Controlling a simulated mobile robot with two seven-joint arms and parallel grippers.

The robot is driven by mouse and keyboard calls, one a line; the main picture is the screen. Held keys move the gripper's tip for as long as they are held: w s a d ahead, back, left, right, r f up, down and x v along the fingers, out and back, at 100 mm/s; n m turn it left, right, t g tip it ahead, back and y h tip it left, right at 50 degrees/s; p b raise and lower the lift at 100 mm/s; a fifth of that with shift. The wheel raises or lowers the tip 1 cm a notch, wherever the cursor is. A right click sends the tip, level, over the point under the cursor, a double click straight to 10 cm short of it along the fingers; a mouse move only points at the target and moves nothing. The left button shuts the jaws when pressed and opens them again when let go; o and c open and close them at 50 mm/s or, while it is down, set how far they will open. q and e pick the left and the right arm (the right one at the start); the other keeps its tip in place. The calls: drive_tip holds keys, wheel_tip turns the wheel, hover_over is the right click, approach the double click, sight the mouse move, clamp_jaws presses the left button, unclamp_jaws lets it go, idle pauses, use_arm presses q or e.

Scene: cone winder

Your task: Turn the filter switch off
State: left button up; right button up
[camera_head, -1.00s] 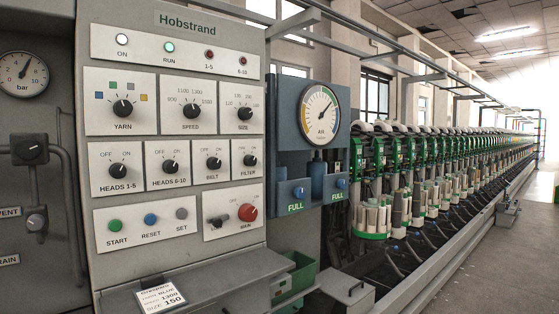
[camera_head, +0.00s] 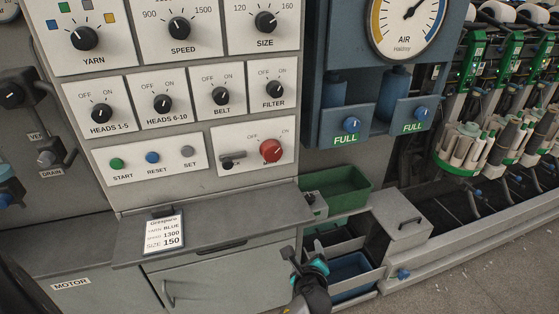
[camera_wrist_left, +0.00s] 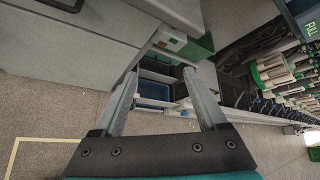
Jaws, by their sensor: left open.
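The filter switch (camera_head: 275,90) is a black rotary knob on a white plate marked OFF at left and ON at right. It sits at the right end of the row of knobs on the grey control panel. Its pointer is too small to read surely. My left gripper (camera_head: 306,262) is low in the head view, below and to the right of the switch and well apart from it. In the left wrist view its two fingers (camera_wrist_left: 160,76) are spread with nothing between them. The switch does not show in the wrist view. My right gripper is not in view.
The belt knob (camera_head: 222,96) is just left of the filter switch, and the red main switch (camera_head: 271,151) is below it. A grey shelf (camera_head: 250,211) juts out under the panel. Green bin (camera_head: 345,183) and blue bin (camera_head: 350,268) stand near my left gripper.

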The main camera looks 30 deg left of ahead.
use_arm(q)
drive_tip(key=w+a+r+m+t+y+p, duration=0.1)
drive_tip(key=w+r+p, duration=0.1)
drive_tip(key=r, duration=0.7)
drive_tip(key=w+a+r+m+t+y+p, duration=0.1)
drive_tip(key=r+y+p, duration=0.1)
drive_tip(key=r, duration=0.7)
drive_tip(key=m+y+p, duration=0.1)
drive_tip(key=y+p, duration=0.3)
drive_tip(key=y, duration=0.1)
approach(277, 93)
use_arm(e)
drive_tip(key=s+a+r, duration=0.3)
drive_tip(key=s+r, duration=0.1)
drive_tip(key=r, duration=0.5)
use_arm(q)
drive_tip(key=b+x, duration=0.7)
drive_tip(key=shift+w+a, duration=0.15)
drive_tip(key=shift+a, duration=0.05)
drive_tip(key=shift+w+a+r+b, duration=0.15)
drive_tip(key=shift+w+a+b, duration=0.15)
drive_tip(key=shift+a, duration=0.05)
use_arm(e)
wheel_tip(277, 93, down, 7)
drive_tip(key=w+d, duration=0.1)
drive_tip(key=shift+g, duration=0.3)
use_arm(q)
drive_tip(key=shift+c, duration=0.2)
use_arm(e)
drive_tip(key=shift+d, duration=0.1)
